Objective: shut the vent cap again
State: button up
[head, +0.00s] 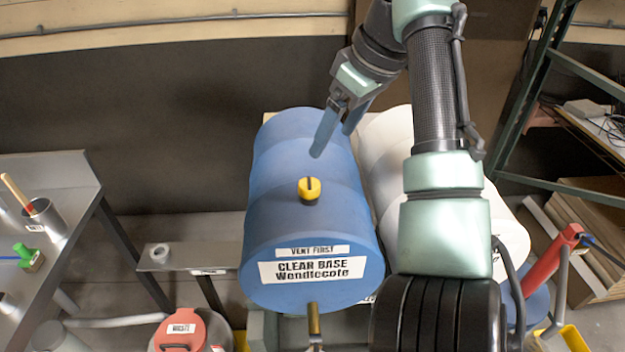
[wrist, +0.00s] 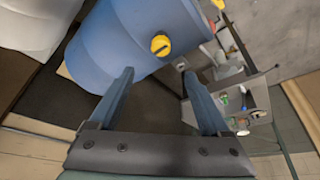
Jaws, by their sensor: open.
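The vent cap (head: 309,188) is a yellow knob with a dark slot across its top. It sits on the upper side of a blue drum (head: 270,215) that lies on its side, labelled "VENT FIRST" and "CLEAR BASE Wendtecote". My gripper (head: 332,140) is open and empty above the rear part of the drum, behind the cap and apart from it. In the wrist view the cap (wrist: 160,45) shows on the blue drum (wrist: 120,40), beyond the space between my open fingers (wrist: 163,95). A brass tap (head: 313,318) sticks out low on the drum's front.
A white drum (head: 385,140) lies close beside the blue one, partly hidden by my arm. A metal bench (head: 75,185) stands at left, with a narrow shelf (head: 205,256) near the drum. A red-lidded waste can (head: 180,328) stands at front left. Green shelving (head: 520,100) is at right.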

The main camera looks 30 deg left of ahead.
aim_at(309, 183)
jog(key=p+x, duration=0.3)
jog(key=x, duration=1)
jog(key=shift+s, duration=0.15)
grip_shut()
